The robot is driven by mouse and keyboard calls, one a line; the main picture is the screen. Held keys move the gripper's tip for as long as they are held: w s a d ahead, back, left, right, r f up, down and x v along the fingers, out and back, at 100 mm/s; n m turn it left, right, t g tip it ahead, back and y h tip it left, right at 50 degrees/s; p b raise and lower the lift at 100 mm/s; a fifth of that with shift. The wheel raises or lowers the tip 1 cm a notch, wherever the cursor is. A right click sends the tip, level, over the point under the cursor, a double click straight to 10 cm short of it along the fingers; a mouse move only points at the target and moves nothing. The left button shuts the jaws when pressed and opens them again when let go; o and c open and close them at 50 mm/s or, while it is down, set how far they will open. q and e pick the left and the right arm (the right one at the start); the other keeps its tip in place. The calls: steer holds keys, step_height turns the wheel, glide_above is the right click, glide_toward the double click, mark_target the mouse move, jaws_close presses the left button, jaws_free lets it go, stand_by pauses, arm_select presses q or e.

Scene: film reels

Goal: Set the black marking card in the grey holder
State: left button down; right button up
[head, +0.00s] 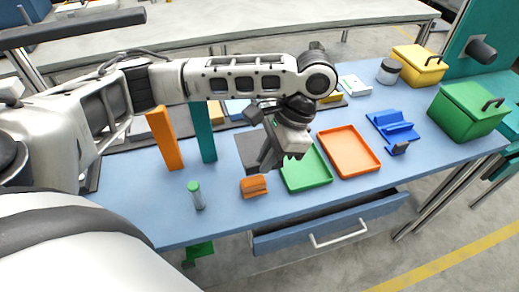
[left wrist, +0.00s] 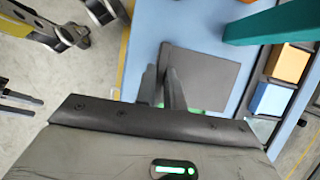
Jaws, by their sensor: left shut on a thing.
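My left gripper (head: 266,162) is over the table, between the dark grey square (head: 247,143) and the green tray (head: 303,178). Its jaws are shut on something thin. In the left wrist view the fingers (left wrist: 162,88) stand close together, with a narrow dark strip between them. This may be the black marking card seen edge-on, but I cannot make out its face. The dark grey square also shows in the left wrist view (left wrist: 212,78), flat on the table beyond the fingers. I cannot pick out a grey holder for sure. My right gripper is not in view.
An orange slotted block (head: 253,187) and a green-capped tube (head: 196,195) stand near the front. Upright orange (head: 164,138) and teal (head: 204,132) slabs stand left of the gripper. An orange tray (head: 349,151) and blue stand (head: 394,125) lie right. A drawer (head: 330,224) is open below.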

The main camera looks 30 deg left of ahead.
arm_select(q)
steer(key=s+d+r, duration=0.3)
steer(key=s+d, duration=0.1)
steer(key=d, duration=0.1)
steer(key=w+a+r+n+h, duration=0.1)
steer(key=w+n, duration=0.1)
steer(key=w+a+n+h, duration=0.1)
steer(key=n, duration=0.2)
steer(key=w+a+r+n+g, duration=0.1)
steer(key=w+n, duration=0.1)
steer(key=n, duration=0.1)
steer(key=shift+w+a+r+h+p, duration=0.3)
steer(key=shift+a+h+p, duration=0.05)
steer(key=shift+a+h, duration=0.05)
steer(key=shift+d, duration=0.1)
steer(key=shift+s+f, duration=0.1)
stand_by(0.3)
